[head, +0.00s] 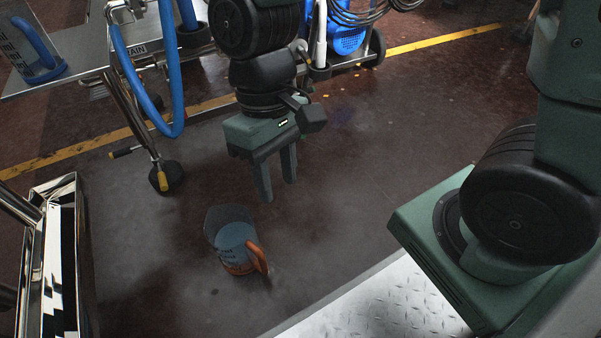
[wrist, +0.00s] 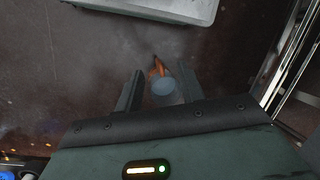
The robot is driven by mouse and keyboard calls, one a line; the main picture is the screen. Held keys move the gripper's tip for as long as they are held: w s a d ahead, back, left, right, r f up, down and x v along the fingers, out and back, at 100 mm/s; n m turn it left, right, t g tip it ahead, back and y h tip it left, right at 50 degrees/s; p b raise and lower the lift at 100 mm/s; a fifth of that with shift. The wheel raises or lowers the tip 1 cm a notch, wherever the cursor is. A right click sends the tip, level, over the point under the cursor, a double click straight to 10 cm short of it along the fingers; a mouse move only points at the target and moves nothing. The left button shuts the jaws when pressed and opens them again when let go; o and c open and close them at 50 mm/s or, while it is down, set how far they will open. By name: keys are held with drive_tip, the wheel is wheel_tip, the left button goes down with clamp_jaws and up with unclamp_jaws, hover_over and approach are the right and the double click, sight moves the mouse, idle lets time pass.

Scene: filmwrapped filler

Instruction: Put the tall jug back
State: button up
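A clear jug with an orange handle (head: 236,247) stands upright on the dark floor, its handle towards the lower right. Its inside looks blue-grey; I cannot tell whether that is liquid. My gripper (head: 277,190) points down with its two fingers apart and empty, above the floor and up and right of the jug in the head view. In the wrist view the jug (wrist: 163,86) shows below, between the open fingers (wrist: 160,70), apart from them. A second clear jug with a blue handle (head: 38,48) sits on the steel table at the upper left.
The steel table (head: 82,48) has a blue hose (head: 119,60) hanging from its side. A shiny metal frame (head: 58,260) stands left of the floor jug. A tread-plate surface (head: 385,305) lies at lower right. A yellow line (head: 430,42) crosses the floor. Floor around the jug is mostly clear.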

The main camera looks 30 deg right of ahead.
drive_tip(key=s+d+r+n+t, duration=0.1)
drive_tip(key=s+r+n+t, duration=0.1)
drive_tip(key=s+r+t, duration=0.1)
drive_tip(key=shift+s+d+r+n, duration=0.15)
drive_tip(key=shift+s+r+n, duration=0.25)
drive_tip(key=shift+s, duration=0.5)
drive_tip(key=shift+r, duration=0.15)
wheel_tip(320, 180, up, 51)
drive_tip(key=p, duration=5.1)
